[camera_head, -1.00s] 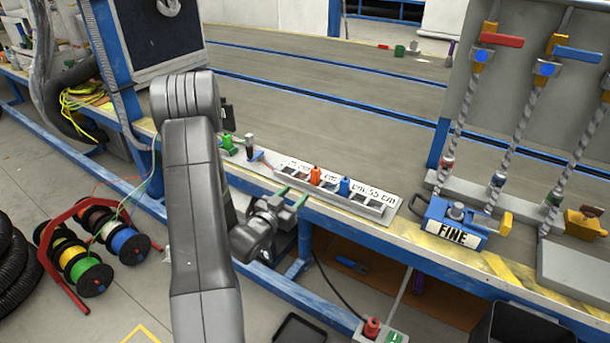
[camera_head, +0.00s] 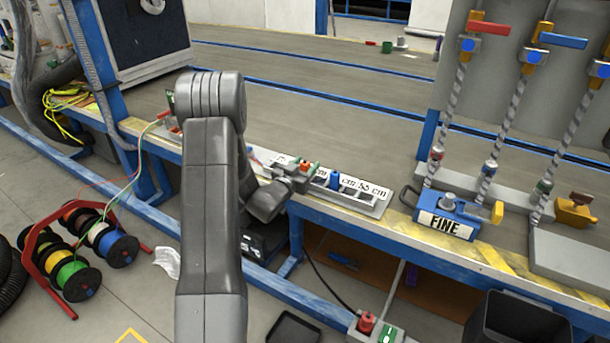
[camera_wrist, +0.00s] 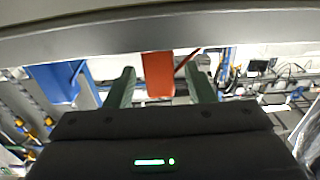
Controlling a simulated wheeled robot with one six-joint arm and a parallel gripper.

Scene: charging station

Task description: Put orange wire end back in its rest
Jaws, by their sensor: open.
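The orange wire end (camera_head: 305,167) stands at the grey strip (camera_head: 378,207) with printed length labels on the bench edge. My gripper (camera_head: 293,173) is at the strip, right beside it, and hides part of it in the head view. In the wrist view the orange wire end (camera_wrist: 158,74) shows between the two green fingers of my gripper (camera_wrist: 161,87), with gaps on both sides. The gripper is open. A thin orange-red wire (camera_wrist: 187,59) runs beside it. I cannot tell whether the orange end is seated in a slot; its lower part is hidden.
A blue wire end (camera_head: 334,180) stands in the strip just right of the orange one. Wire spools (camera_head: 75,250) stand on the floor at left. The grey surface behind the strip is mostly clear.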

